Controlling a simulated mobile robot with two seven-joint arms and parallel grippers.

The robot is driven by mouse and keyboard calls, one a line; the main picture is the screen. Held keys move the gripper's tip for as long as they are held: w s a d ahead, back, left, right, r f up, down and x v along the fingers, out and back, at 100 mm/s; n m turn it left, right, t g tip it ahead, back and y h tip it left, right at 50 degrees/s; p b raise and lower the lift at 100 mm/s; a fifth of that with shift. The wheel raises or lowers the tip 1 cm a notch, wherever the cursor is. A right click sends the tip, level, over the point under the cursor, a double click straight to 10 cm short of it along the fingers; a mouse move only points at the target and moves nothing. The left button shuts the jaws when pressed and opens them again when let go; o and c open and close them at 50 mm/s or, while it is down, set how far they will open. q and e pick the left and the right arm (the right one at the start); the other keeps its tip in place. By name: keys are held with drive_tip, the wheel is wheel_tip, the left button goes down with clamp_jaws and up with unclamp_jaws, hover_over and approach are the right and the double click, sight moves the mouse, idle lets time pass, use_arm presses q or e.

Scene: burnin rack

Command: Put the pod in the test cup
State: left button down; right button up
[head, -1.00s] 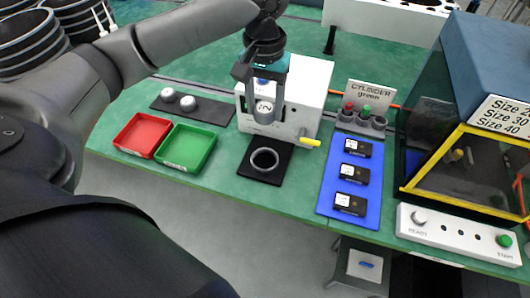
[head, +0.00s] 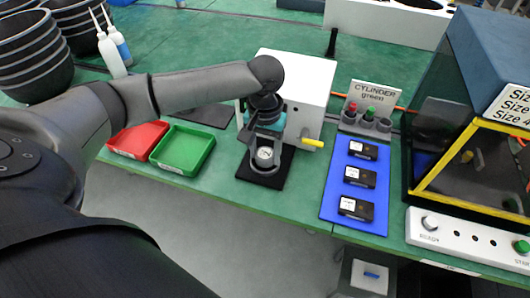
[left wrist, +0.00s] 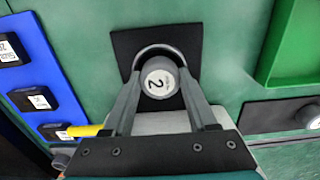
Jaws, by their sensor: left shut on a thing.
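The pod is a light grey cylinder with a white top marked 2 (left wrist: 158,80). My left gripper (head: 264,152) is shut on the pod, with one finger on each side. The pod's white top also shows between the fingers in the head view (head: 265,153). The test cup (left wrist: 156,48) is a grey round cup on a black mat (head: 246,172). The pod is over or inside the cup's opening; the fingers hide part of the rim, so I cannot tell how deep it sits. My right gripper is not in view.
A white box (head: 306,85) with a yellow handle (head: 312,143) stands right behind the cup. A red tray (head: 137,139) and a green tray (head: 182,151) lie to the left. A blue mat (head: 340,208) with black blocks is at the right, before a yellow-framed chamber (head: 465,185).

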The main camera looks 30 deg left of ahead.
sight(265, 153)
use_arm(q)
drive_tip(key=shift+f, duration=0.3)
drive_tip(key=shift+s+f+p, duration=0.2)
drive_tip(key=shift+f+p, duration=0.1)
drive_tip(key=shift+p, duration=0.05)
drive_tip(key=shift+c, duration=1.2)
unclamp_jaws()
drive_tip(key=shift+o, duration=0.2)
drive_tip(key=shift+r+b, duration=0.1)
drive_tip(key=shift+b, duration=0.2)
wheel_tip(265, 153, up, 13)
drive_tip(key=p, duration=0.3)
drive_tip(key=shift+w+p, duration=0.2)
drive_tip(key=shift+p, duration=0.1)
